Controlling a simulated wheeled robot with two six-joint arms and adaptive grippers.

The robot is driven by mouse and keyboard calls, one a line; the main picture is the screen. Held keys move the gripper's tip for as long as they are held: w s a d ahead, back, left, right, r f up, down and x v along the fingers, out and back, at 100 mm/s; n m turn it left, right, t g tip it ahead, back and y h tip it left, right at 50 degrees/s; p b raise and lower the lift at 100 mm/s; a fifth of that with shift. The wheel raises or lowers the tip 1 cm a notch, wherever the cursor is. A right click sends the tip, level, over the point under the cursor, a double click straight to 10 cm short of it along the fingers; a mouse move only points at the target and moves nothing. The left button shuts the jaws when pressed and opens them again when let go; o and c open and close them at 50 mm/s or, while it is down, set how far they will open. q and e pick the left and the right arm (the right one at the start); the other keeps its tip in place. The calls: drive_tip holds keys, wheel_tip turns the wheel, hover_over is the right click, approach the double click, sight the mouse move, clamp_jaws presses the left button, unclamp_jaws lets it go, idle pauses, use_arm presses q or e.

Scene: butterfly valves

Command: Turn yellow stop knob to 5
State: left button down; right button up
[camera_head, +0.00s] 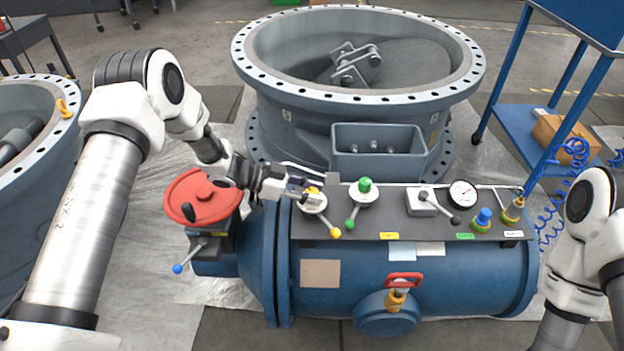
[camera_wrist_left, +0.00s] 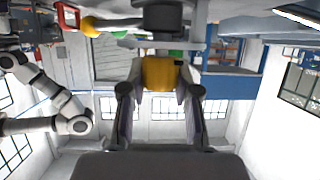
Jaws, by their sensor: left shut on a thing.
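The yellow stop knob (camera_head: 314,189) sits at the left end of the grey panel, atop a round white valve with a yellow-tipped lever (camera_head: 335,232). My left gripper (camera_head: 305,188) reaches it from the left and is shut on it. In the left wrist view the yellow knob (camera_wrist_left: 160,73) lies between the two fingers of my left gripper (camera_wrist_left: 160,82). The fingers partly cover the knob in the head view. I cannot read a number or mark on it. My right arm shows at the right edge, but its gripper is out of view.
A green knob (camera_head: 365,185) with a green lever stands just right of the yellow one. A red handwheel (camera_head: 202,197) lies under my left forearm. A pressure gauge (camera_head: 463,194) and a blue knob (camera_head: 484,217) are farther right. A large flanged ring (camera_head: 285,87) stands behind.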

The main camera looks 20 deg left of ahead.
sight(312, 191)
use_arm(q)
drive_tip(key=shift+m+g+h, duration=0.3)
drive_tip(key=shift+m+g, duration=0.4)
drive_tip(key=shift+g, duration=0.1)
drive_tip(key=shift+m+g+p, duration=0.3)
drive_tip(key=shift+m+g, duration=0.6)
drive_tip(key=shift+g, duration=0.4)
drive_tip(key=c, duration=0.8)
unclamp_jaws()
wheel_tip(312, 191, up, 10)
